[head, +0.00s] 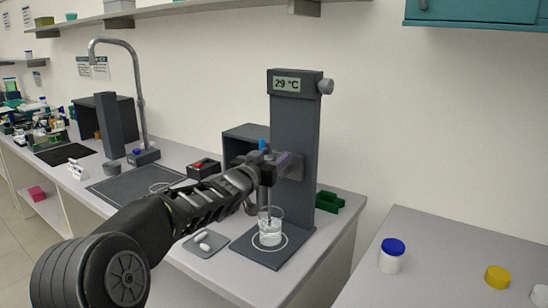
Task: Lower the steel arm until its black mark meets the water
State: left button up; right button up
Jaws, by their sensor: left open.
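A dark grey stand (296,130) with a 29 °C display (287,85) rises from a base plate near the bench's right end. A carriage (290,166) with a blue-topped part (263,145) sits partway up its column. The thin steel arm (268,201) hangs down toward a glass beaker (270,232) of clear water, which stands inside a white ring. The black mark and where the steel arm's tip ends are too small to tell. My left gripper (262,170) is open at the carriage, overlapping it in view; contact cannot be told. My right gripper is not in view.
A small grey tray (206,243) with white pieces lies left of the beaker. A green block (328,202) sits behind the stand. Across a gap, a right bench holds a blue-lidded jar (391,256) and a yellow cap (497,277).

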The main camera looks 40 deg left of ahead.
pick_arm(q)
jog(key=s+d, duration=0.1)
jog(key=s, duration=0.6)
jog(key=shift+s+d+b, duration=0.2)
jog(key=shift+b, duration=0.1)
